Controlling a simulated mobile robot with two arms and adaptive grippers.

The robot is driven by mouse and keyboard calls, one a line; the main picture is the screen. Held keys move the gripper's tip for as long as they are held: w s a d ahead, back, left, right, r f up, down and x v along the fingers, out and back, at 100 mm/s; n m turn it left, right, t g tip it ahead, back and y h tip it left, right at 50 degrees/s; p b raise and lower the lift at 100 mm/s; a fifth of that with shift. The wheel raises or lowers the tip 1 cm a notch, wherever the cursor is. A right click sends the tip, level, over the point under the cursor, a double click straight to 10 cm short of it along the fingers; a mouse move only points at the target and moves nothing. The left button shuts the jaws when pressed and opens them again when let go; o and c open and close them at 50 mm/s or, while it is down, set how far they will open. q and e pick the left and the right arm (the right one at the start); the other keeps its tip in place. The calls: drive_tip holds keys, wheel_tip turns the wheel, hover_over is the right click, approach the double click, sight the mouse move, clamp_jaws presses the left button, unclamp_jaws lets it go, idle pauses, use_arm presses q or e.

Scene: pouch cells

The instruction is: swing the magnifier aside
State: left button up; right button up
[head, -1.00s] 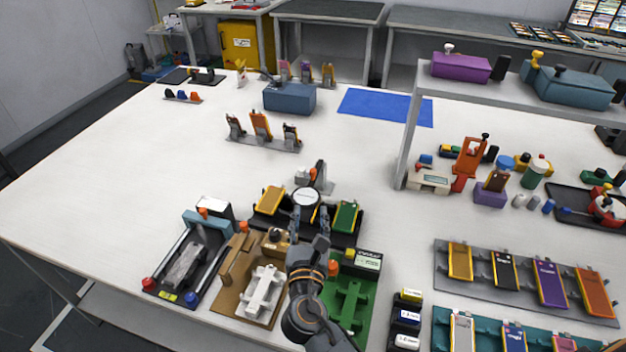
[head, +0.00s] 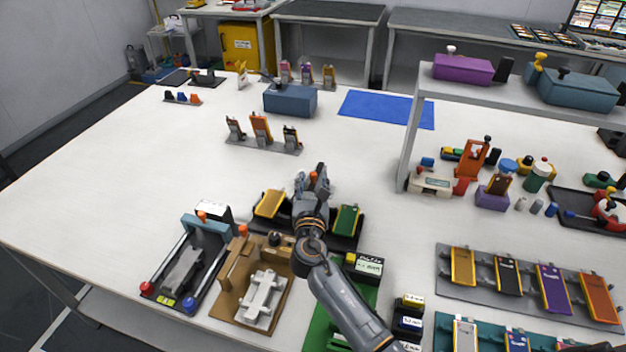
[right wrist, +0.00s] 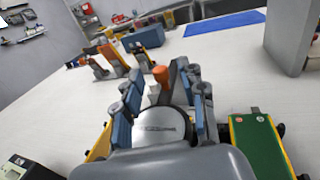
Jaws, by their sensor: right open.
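The magnifier shows in the right wrist view as a pale round lens (right wrist: 163,128) with a dark rim, between my fingers. An orange knob (right wrist: 161,76) on a grey post stands just beyond it. In the head view my right gripper (head: 313,183) covers the lens, above a black stand between a yellow cell (head: 269,204) and a green cell (head: 346,219). My right gripper is open, its fingers (right wrist: 166,95) on either side of the lens and knob. I cannot tell whether they touch. My left gripper is not in view.
A grey fixture (head: 183,270), a brown fixture (head: 238,268) and a green fixture (head: 322,325) stand at the near side. A rack of three upright cells (head: 262,143) stands behind. A raised shelf (head: 520,97) stands at right. White table beyond the stand is mostly clear.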

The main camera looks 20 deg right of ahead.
drive_tip(key=shift+w+d, duration=0.15)
drive_tip(key=shift+w, duration=0.2)
clamp_jaws()
